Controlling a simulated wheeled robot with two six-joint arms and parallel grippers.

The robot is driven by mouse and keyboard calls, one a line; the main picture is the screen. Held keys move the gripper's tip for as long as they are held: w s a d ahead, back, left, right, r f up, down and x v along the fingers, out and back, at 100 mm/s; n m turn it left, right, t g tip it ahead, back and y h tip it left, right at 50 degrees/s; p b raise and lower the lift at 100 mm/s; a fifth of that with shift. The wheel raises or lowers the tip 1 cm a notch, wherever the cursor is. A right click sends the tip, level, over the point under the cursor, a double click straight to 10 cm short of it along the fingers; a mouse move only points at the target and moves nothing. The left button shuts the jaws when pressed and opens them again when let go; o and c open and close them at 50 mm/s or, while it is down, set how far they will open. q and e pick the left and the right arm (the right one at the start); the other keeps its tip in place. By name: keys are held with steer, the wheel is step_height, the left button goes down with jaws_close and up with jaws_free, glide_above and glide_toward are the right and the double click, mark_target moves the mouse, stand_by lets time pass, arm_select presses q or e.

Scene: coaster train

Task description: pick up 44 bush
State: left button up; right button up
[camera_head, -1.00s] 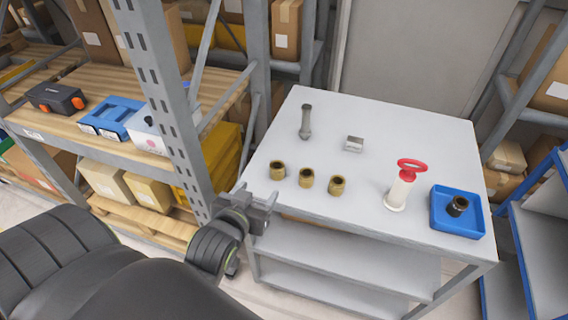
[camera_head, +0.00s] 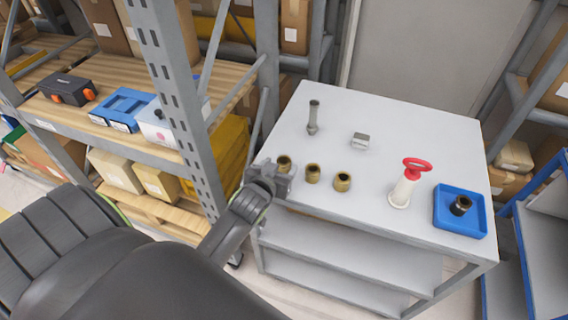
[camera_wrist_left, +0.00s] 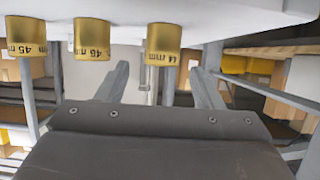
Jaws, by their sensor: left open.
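Three brass bushes stand in a row near the front edge of the white table (camera_head: 400,130). The left one (camera_head: 284,163) is beside my left gripper (camera_head: 277,180), which is open and empty at the table's front left edge. In the left wrist view, the picture is upside down and the bush marked 44 mm (camera_wrist_left: 163,44) shows between and beyond the open fingers (camera_wrist_left: 160,82). The bushes marked 46 (camera_wrist_left: 92,40) and 45 (camera_wrist_left: 26,37) are to its left there; they match the middle (camera_head: 313,173) and right bush (camera_head: 343,181). My right gripper is out of view.
Behind the row stand a grey bolt-like part (camera_head: 313,118) and a small metal block (camera_head: 361,140). To the right are a white stand with a red ring (camera_head: 405,185) and a blue tray (camera_head: 444,222) holding a dark part. A shelf post (camera_head: 180,100) rises left of the table.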

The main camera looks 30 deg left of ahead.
mark_target(282, 164)
arm_select(q)
steer(key=shift+x, duration=1.65)
steer(key=shift+s+a+f, duration=0.1)
steer(key=shift+c, duration=0.2)
steer(key=c, duration=1.1)
